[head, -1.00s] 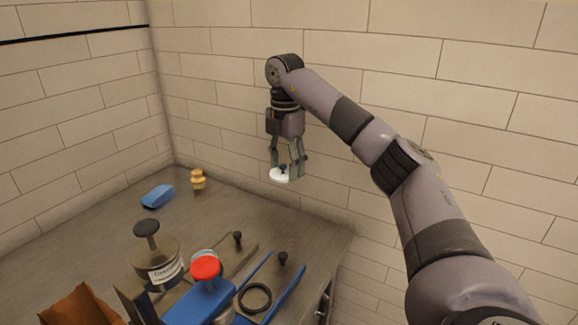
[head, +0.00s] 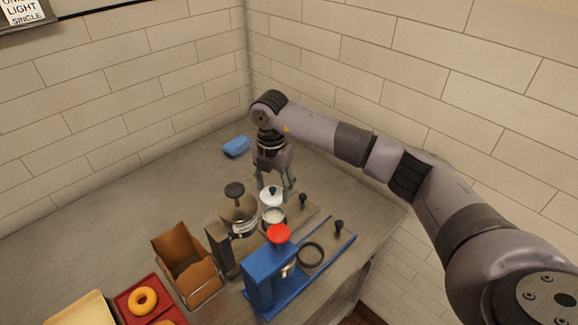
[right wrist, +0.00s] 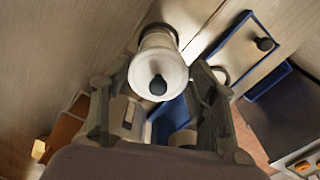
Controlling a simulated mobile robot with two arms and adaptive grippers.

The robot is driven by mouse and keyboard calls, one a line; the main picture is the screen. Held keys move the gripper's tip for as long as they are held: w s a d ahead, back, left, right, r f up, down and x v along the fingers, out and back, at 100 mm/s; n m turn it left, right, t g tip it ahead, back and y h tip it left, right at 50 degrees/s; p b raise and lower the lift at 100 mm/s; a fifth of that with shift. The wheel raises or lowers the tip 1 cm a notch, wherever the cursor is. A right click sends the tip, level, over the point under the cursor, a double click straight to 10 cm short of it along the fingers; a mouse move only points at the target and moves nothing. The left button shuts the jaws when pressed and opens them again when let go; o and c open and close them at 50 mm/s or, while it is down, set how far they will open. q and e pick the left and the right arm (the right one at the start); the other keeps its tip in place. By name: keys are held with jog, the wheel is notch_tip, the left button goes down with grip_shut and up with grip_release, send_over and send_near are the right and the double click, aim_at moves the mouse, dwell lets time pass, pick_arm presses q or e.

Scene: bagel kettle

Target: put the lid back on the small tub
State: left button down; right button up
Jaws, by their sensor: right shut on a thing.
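The lid (head: 271,195) is a white disc with a dark knob. My right gripper (head: 273,188) is shut on it and holds it level. The small tub (head: 273,215) is round and pale, with white contents, and stands open just below and in front of the lid in the head view. In the right wrist view the lid (right wrist: 158,72) shows between the fingers and hides part of what lies behind it. I cannot tell the exact gap between lid and tub. My left gripper is not in view.
A grey press with a labelled hopper (head: 238,215) stands close left of the tub. A blue press with a red cap (head: 278,234) stands in front. A brown box (head: 187,265), a red tray with a doughnut (head: 143,301) and a blue block (head: 236,146) lie leftward.

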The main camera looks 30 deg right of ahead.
jog(key=shift+a+f+b, duration=0.1)
jog(key=shift+f+b, duration=2)
jog(key=shift+f, duration=1.2)
jog(key=shift+f, duration=0.1)
jog(key=o, duration=0.8)
jog(key=shift+c, duration=0.2)
jog(key=shift+o, duration=0.6)
jog(key=o, duration=0.4)
jog(key=shift+c, duration=0.2)
